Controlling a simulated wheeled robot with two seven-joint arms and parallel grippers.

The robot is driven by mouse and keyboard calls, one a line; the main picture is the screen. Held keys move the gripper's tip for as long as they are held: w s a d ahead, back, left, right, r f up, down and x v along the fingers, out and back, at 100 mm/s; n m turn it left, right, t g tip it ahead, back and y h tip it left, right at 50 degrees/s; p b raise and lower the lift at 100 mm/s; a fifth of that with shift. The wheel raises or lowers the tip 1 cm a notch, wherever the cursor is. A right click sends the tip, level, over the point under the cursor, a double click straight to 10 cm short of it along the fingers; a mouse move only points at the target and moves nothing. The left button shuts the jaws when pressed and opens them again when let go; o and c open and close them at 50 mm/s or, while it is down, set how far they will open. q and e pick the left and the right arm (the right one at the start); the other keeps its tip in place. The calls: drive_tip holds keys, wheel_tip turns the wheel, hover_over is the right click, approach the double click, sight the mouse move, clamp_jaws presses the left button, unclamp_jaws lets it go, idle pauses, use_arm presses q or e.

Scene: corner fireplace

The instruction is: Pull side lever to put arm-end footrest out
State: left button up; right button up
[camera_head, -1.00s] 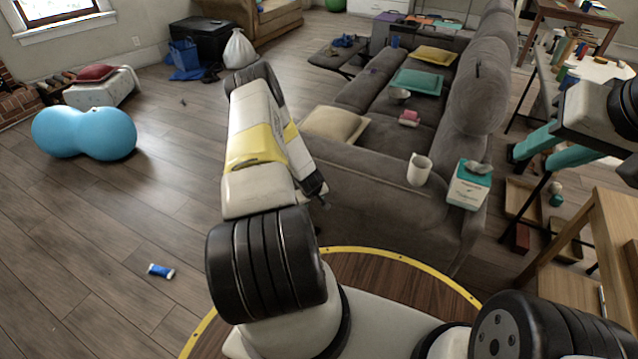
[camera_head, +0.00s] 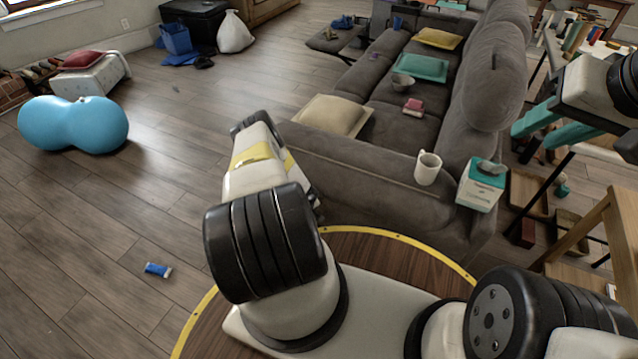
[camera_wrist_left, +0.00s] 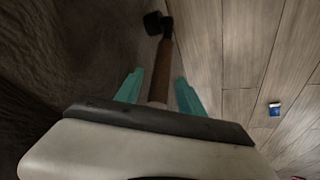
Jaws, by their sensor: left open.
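A lever (camera_wrist_left: 160,72) with a brown shaft and a black end stands out beside the dark sofa side in the left wrist view. My left gripper (camera_wrist_left: 159,84) is open, its teal fingers on either side of the shaft, with gaps showing. In the head view, the grey sofa (camera_head: 385,165) has its near arm beside my left forearm, which hides the lever and most of that gripper. The near seat's front is partly hidden; I see no footrest out there. My right gripper (camera_head: 548,127) is open and empty at the right, away from the sofa.
A mug (camera_head: 427,168) and a tissue box (camera_head: 482,186) stand by the sofa's near corner. A small blue item (camera_head: 158,270) lies on the floor, left of my base. A blue peanut ball (camera_head: 75,124) lies at the left.

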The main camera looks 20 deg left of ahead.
use_arm(q)
drive_tip(key=shift+w+f, duration=0.1)
drive_tip(key=shift+f, duration=0.15)
clamp_jaws()
idle(1.4)
